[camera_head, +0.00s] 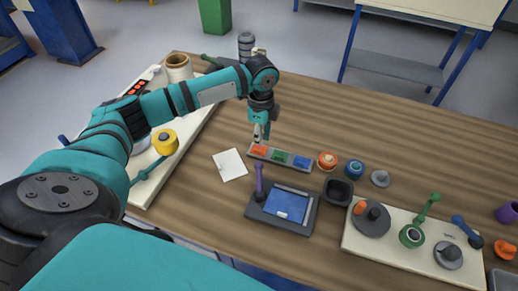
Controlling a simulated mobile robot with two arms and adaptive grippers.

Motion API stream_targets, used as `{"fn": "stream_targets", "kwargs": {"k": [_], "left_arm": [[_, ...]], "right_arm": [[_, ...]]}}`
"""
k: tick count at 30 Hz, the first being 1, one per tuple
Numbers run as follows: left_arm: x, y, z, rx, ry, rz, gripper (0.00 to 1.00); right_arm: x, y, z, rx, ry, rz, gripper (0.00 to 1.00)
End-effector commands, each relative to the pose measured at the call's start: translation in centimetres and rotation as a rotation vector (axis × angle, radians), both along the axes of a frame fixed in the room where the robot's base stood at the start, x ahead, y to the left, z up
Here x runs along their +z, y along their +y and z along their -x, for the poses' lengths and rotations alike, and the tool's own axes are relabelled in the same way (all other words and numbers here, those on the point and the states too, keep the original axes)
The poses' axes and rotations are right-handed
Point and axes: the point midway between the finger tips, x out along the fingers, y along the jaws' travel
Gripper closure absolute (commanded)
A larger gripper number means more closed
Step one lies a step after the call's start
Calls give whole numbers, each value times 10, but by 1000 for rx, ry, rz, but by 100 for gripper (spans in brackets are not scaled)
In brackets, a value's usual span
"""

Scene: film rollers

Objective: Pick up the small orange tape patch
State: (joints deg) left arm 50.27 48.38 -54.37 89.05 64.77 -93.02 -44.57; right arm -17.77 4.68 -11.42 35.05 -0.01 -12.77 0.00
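The small orange tape patch (259,151) lies in the left compartment of a narrow grey tray (307,167). A green patch (280,157) lies in the middle compartment and a blue patch (301,162) in the right one. My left gripper (261,137) points down just above and behind the orange patch, close to it. Its fingers are small in the picture, so I cannot tell whether they are open or shut, or whether they touch the patch. My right gripper is out of view.
A white card (230,165) lies left of the tray. A blue-screened device (287,206) with a purple handle stands in front. Orange (327,160) and blue (354,168) rolls and a black bowl (338,191) are to the right. A white board (360,241) holds rollers. The back right tabletop is clear.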

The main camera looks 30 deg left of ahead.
Motion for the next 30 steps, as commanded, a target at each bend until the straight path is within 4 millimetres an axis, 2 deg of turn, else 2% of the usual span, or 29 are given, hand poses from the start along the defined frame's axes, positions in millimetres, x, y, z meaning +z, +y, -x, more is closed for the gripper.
{"fn": "stream_targets", "kwargs": {"k": [3,6,16,24,25,27,30], "left_arm": [[-9,0,1,-1,2,0,88],[-14,0,0,-1,1,0,88],[-58,6,1,-1,2,0,88],[-63,6,0,-1,0,0,88],[-63,6,0,-1,0,0,89],[-63,6,0,-1,0,0,98],[-63,6,0,-1,0,0,100]], "right_arm": [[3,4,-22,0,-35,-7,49],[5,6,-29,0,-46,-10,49],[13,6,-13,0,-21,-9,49],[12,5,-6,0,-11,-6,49],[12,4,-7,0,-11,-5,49],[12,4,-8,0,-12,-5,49],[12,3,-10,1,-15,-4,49]]}}
